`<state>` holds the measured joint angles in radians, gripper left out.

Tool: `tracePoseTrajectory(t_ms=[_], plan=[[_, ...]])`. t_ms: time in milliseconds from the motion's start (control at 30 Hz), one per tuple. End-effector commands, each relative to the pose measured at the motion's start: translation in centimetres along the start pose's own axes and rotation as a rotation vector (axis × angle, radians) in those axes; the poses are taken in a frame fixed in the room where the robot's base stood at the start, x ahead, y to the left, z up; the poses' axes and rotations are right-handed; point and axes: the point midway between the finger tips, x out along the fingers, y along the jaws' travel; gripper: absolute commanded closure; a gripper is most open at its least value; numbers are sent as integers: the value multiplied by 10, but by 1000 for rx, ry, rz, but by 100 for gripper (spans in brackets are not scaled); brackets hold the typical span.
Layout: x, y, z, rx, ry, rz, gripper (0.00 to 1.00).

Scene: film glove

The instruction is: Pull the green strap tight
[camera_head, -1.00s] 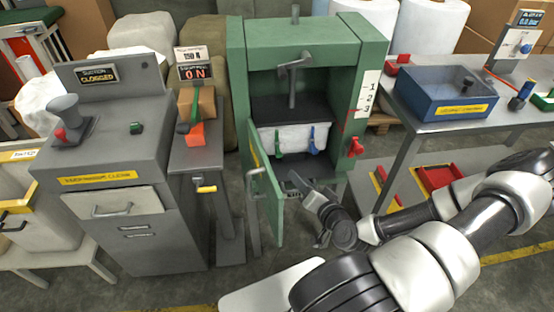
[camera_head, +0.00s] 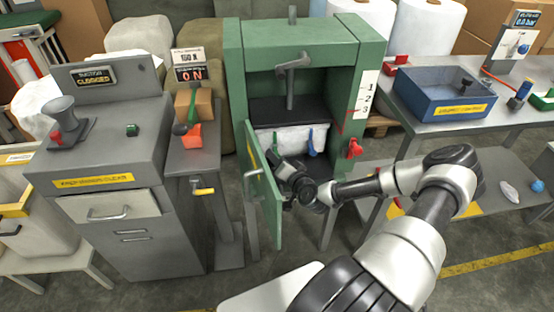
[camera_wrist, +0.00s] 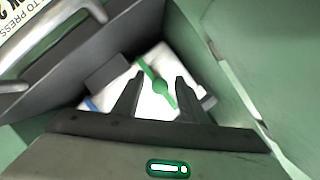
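The green strap runs over the white bale inside the green press. In the wrist view the strap, with a round green knob (camera_wrist: 161,87), crosses the white bale (camera_wrist: 152,106) between and beyond my fingertips. My gripper (camera_wrist: 159,78) is open, with one finger on each side of the knob in the picture; contact cannot be told. In the head view my gripper (camera_head: 279,166) is at the press opening, low in front of the bale (camera_head: 295,137), and largely hides the green strap. A blue strap (camera_head: 312,143) hangs on the right part of the bale.
The press door (camera_head: 264,200) stands open to the left, close beside my gripper. The green press frame (camera_head: 345,100) bounds the opening, with a red handle (camera_head: 354,149) on its right. A blue bin (camera_head: 443,92) stands on the right table.

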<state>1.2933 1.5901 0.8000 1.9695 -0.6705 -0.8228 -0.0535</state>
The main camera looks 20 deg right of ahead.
Motion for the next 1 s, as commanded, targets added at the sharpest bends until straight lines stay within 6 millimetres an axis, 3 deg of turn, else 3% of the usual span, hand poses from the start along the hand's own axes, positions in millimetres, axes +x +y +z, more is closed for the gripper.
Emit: tracePoseTrajectory(t_ms=[333,567,767,1000], plan=[[4,0,0,0,-1,-1,62],[4,0,0,0,-1,0,100],[3,0,1,-1,-1,0,100],[-34,0,16,-2,-4,0,100]])
